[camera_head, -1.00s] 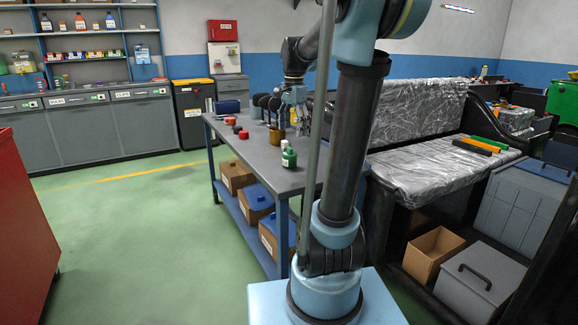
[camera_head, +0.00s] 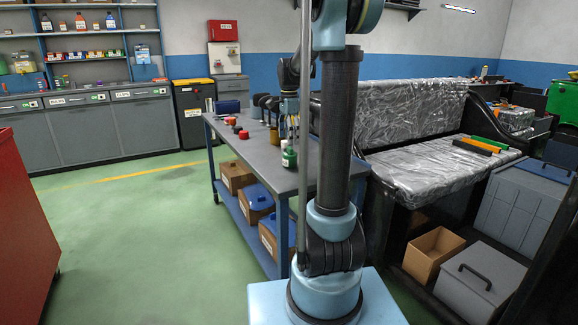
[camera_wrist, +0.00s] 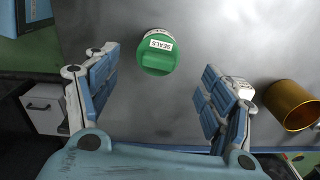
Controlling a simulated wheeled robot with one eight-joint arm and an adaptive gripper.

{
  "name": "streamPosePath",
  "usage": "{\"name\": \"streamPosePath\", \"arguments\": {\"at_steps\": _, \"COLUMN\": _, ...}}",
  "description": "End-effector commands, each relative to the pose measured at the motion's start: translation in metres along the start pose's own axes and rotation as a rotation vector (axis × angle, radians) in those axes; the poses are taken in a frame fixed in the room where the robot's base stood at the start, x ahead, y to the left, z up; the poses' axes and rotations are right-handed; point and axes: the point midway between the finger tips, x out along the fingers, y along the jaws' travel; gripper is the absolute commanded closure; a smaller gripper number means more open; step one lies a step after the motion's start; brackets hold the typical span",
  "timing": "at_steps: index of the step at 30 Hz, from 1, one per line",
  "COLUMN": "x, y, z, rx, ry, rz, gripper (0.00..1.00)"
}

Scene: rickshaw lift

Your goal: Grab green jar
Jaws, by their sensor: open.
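The green jar (camera_head: 289,156) stands upright on the grey workbench (camera_head: 247,153), close to its right edge. In the wrist view I look down on its round green lid (camera_wrist: 156,60), which has a white label reading "SEALS". My gripper (camera_wrist: 160,78) is open and empty; its blue-padded fingers are spread to the left and right, with the lid showing in the gap beyond them. In the head view my gripper (camera_head: 290,130) is just above the jar, partly hidden by my arm. I cannot tell the exact height between them.
A gold-brown cup (camera_wrist: 291,104) is right of the right finger, and a small white-topped item (camera_wrist: 240,88) is partly behind that finger. Red items (camera_head: 243,134) lie farther along the bench. Boxes (camera_head: 255,202) fill the lower shelf. A plastic-wrapped seat (camera_head: 430,165) is right of the bench.

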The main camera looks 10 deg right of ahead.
Motion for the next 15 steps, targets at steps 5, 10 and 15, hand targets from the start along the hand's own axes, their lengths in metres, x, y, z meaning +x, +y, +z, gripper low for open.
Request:
{"name": "streamPosePath", "arguments": {"at_steps": 5, "x": 0.027, "y": 0.000, "z": 0.000, "rx": 0.000, "ry": 0.000, "rz": 0.000, "gripper": 0.25}}
{"name": "streamPosePath", "arguments": {"at_steps": 10, "x": 0.041, "y": 0.000, "z": 0.000, "rx": 0.000, "ry": 0.000, "rz": 0.000, "gripper": 0.25}}
{"name": "streamPosePath", "arguments": {"at_steps": 15, "x": 0.049, "y": 0.000, "z": -0.001, "rx": 0.000, "ry": 0.000, "rz": 0.000, "gripper": 0.25}}
